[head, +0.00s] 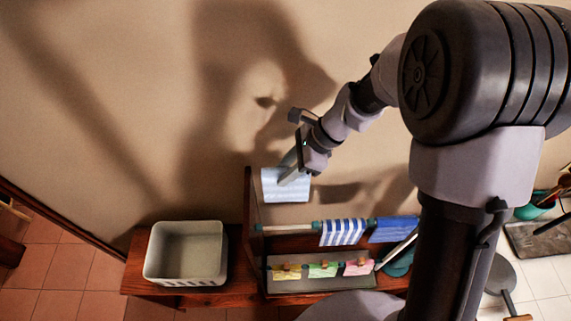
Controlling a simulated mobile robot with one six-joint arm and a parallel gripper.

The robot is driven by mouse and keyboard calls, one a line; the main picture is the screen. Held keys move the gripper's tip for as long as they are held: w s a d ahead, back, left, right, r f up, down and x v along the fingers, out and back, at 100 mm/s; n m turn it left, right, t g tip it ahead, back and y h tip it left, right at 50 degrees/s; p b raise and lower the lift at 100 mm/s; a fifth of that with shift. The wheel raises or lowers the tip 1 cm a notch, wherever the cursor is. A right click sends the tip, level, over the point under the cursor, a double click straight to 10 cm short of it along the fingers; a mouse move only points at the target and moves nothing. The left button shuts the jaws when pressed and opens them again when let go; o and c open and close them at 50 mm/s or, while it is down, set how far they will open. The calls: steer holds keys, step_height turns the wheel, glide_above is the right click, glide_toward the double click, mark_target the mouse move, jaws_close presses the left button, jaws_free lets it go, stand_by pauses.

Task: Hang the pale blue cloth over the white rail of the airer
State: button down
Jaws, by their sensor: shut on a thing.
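My gripper (291,172) is shut on the pale blue cloth (296,194). The cloth hangs from the jaws, with faint paler stripes. In the picture it shows above the left part of the airer's white rail (285,227), with a gap between them. Its distance from the rail in depth is hard to tell. A blue and white striped cloth (343,233) and a darker blue cloth (393,229) hang over the same rail, farther right. The airer's dark wooden end panel (248,205) stands at the left. My arm hides the airer's right end.
A pale, empty-looking basket (186,253) stands on the wooden bench (136,277) at the left. The wall is close behind. The upper rail's left stretch is bare.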

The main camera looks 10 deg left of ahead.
steer(key=s+d+b, duration=0.1)
steer(key=s, duration=0.4)
steer(key=b, duration=1.4)
glide_toward(285, 227)
steer(key=x, duration=0.9)
steer(key=shift+r, duration=0.1)
steer(key=c, duration=0.9)
jaws_free()
steer(key=shift+c, duration=0.2)
steer(key=p+v, duration=0.3)
steer(key=v, duration=1.5)
steer(key=s+d+r+n+t+h, duration=0.4)
steer(key=s+d+r+n+t, duration=0.3)
steer(key=r+n, duration=0.25)
step_height(285, 227, down, 32)
steer(key=s+n+b, duration=0.1)
steer(key=s+b, duration=0.1)
steer(key=b, duration=2.7)
steer(key=shift+s+f, duration=0.2)
steer(key=shift+s, duration=0.05)
